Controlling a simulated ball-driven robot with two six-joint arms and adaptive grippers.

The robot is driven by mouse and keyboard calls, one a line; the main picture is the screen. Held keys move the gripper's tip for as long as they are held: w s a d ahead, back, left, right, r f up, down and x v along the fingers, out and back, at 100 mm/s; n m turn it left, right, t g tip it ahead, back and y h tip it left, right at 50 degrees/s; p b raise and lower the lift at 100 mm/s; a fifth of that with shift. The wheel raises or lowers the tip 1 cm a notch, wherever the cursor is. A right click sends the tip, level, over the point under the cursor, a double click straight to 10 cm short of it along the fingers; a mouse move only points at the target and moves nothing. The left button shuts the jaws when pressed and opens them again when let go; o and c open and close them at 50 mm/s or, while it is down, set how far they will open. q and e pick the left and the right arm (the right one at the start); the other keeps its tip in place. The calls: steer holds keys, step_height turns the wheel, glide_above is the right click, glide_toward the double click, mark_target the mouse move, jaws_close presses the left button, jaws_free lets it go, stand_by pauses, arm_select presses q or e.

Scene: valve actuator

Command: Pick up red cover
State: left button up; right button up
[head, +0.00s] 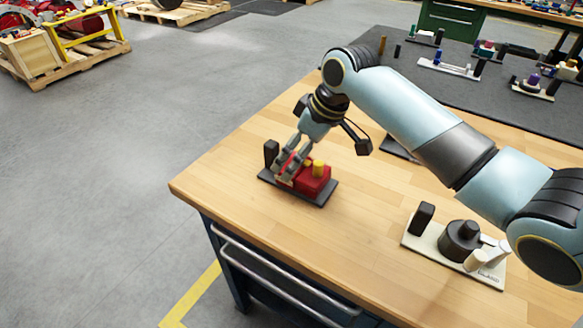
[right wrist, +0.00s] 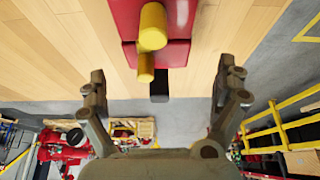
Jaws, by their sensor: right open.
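The red cover (head: 312,181) sits on a dark base plate (head: 318,201) near the left corner of the wooden table, with yellow cylinders standing up from it. A black upright block (head: 271,152) stands at the plate's far left end. In the right wrist view the red cover (right wrist: 178,54) is at the top centre, with a yellow cylinder (right wrist: 152,25) in front of it. My right gripper (head: 288,163) is low over the plate's left part, beside the red cover. Its fingers are spread and empty in the right wrist view (right wrist: 160,82). My left gripper is not in view.
A pale base (head: 417,244) with a black block, a dark round part and light cylinders stands at the table's right. Behind my right arm, a dark mat (head: 420,77) carries several similar assemblies. The table (head: 240,205) is clear around the dark plate's front.

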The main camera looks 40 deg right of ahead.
steer(key=shift+w+f, duration=0.15)
steer(key=shift+f, duration=0.25)
steer(key=x, duration=0.4)
steer(key=shift+d+f, duration=0.1)
steer(key=shift+f, duration=0.1)
steer(key=shift+w+f, duration=0.2)
steer(key=shift+f, duration=0.15)
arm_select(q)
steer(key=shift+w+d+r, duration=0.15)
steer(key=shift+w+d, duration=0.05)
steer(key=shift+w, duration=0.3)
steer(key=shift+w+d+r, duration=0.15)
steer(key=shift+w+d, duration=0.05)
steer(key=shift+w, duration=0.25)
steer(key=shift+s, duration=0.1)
arm_select(e)
steer(key=shift+c, duration=0.4)
steer(key=c, duration=0.4)
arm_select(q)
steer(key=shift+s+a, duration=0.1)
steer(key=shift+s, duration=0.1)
arm_select(e)
steer(key=c, duration=1)
